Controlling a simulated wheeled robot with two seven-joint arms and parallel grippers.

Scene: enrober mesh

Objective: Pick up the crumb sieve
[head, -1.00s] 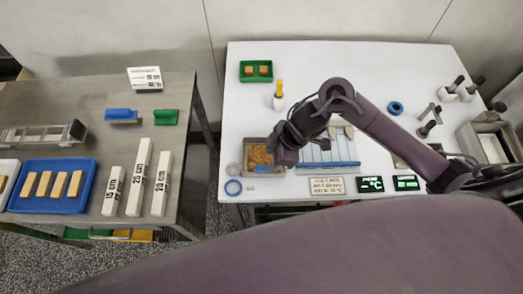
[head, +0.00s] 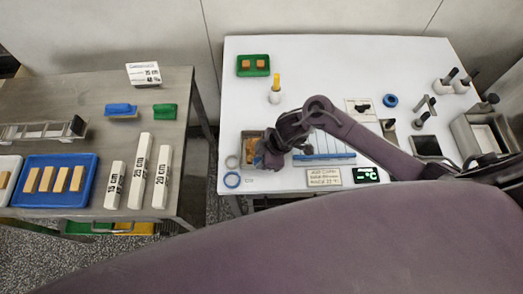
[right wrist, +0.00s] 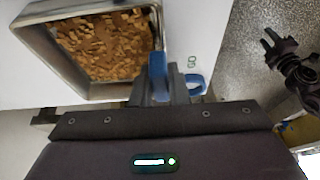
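The crumb sieve (head: 250,146) looks like a square metal frame full of brown crumbs, at the front left of the white table. It fills the upper left of the right wrist view (right wrist: 104,45). A blue handle-like piece (right wrist: 157,72) sits at its near right corner. My right gripper (head: 262,162) is at this corner; in the right wrist view its grey fingers (right wrist: 160,85) stand close on both sides of the blue piece and appear shut on it. My arm hides part of the sieve in the head view.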

